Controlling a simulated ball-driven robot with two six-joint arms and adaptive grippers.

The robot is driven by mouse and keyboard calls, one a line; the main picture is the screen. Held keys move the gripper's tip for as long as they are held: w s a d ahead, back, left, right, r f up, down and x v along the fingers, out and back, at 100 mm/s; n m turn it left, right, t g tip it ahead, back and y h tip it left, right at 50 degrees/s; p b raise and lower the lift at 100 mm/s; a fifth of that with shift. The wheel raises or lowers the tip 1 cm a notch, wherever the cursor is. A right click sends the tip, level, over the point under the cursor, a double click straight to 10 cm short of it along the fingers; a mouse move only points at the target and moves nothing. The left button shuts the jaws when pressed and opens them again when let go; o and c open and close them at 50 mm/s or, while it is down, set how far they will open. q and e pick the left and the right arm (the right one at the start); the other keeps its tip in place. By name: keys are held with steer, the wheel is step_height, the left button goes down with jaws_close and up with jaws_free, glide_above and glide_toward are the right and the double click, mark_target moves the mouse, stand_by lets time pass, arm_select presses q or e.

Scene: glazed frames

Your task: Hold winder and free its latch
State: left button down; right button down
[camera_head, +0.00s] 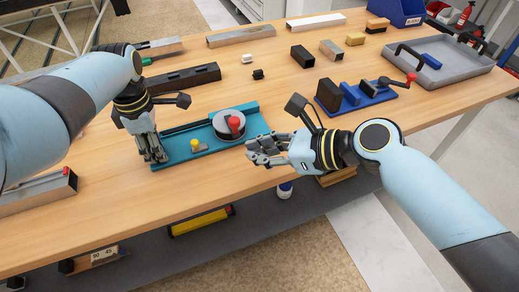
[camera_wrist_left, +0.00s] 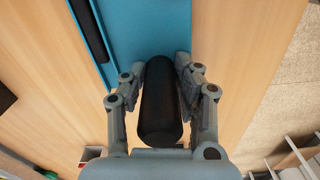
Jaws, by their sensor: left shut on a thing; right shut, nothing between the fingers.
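The winder is a teal board (camera_head: 190,166) on the near part of the bench, with a raised back edge. It carries a grey drum (camera_head: 220,128) with a red knob (camera_head: 234,123) and a small yellow-topped piece (camera_head: 195,145), possibly the latch. My left gripper (camera_head: 154,156) is at the board's left end. In the left wrist view its fingers (camera_wrist_left: 160,65) are shut around a black cylindrical grip (camera_wrist_left: 160,112) at the end of the teal board (camera_wrist_left: 150,30).
A blue-based crank device (camera_head: 375,96) stands to the right, with a grey tray (camera_head: 455,65) behind it. A dark metal bar (camera_head: 185,78) lies behind the board, with small black and white pieces nearby. The bench's front edge (camera_head: 120,227) is close in front.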

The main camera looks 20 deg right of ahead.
arm_select(q)
steer(key=shift+s+f, duration=0.2)
steer(key=shift+s, duration=0.05)
steer(key=c, duration=1.4)
jaws_free()
steer(key=o, duration=0.5)
steer(key=shift+w+r, duration=0.1)
steer(key=shift+w, duration=0.05)
